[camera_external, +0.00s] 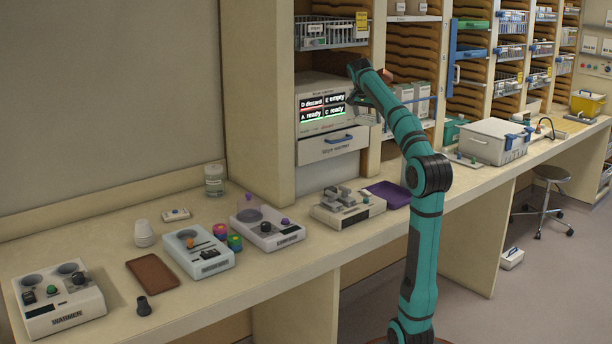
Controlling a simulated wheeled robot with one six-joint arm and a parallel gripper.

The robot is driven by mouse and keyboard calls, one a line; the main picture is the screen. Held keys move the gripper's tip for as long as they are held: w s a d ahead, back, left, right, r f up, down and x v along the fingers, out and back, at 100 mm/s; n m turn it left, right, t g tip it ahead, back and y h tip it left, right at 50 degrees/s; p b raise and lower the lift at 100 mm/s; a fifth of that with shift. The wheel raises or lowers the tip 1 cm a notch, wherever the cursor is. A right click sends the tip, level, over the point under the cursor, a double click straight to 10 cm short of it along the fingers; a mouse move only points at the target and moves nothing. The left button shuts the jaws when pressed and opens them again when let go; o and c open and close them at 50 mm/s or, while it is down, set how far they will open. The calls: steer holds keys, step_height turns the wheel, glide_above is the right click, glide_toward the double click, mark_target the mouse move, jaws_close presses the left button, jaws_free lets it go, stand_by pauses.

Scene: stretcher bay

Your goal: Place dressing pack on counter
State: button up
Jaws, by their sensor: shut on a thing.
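My arm reaches up from the floor in front of the counter (262,268). My gripper (366,112) is high above the counter, in front of the wipe warmer (335,150) and the shelving. It is small and partly covered by my wrist. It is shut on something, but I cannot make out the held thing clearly. I cannot pick out a dressing pack for certain. The counter runs from the lower left to the far right.
A warmer box (62,300), a brown mat (152,273), several devices and a jar (214,180) stand on the left counter. A purple tray (388,195) lies below my arm. A white lidded bin (488,142) is farther right. Bare counter shows along the front edge.

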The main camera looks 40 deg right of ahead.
steer(key=s+d+m, duration=0.2)
steer(key=s+d, duration=0.4)
steer(key=d, duration=0.5)
steer(key=w+d+f+m+g, duration=0.1)
steer(key=w+d+f, duration=0.35)
steer(key=d, duration=0.35)
steer(key=w+d+f+m, duration=0.1)
steer(key=w+d+f, duration=0.2)
steer(key=d+f, duration=0.35)
steer(key=w+d+f+m+g, duration=0.1)
steer(key=w+d+f, duration=0.25)
steer(key=d, duration=0.55)
steer(key=s+d+f+m, duration=0.1)
steer(key=s+d+f, duration=0.3)
steer(key=d, duration=0.3)
steer(key=s+d+f+m+g, duration=0.1)
steer(key=s+d+f+m, duration=0.1)
steer(key=s+d+f, duration=0.2)
steer(key=s+d, duration=0.2)
steer(key=d, duration=0.2)
steer(key=shift+s+d+f, duration=0.3)
steer(key=shift+f, duration=0.05)
steer(key=shift+f, duration=5)
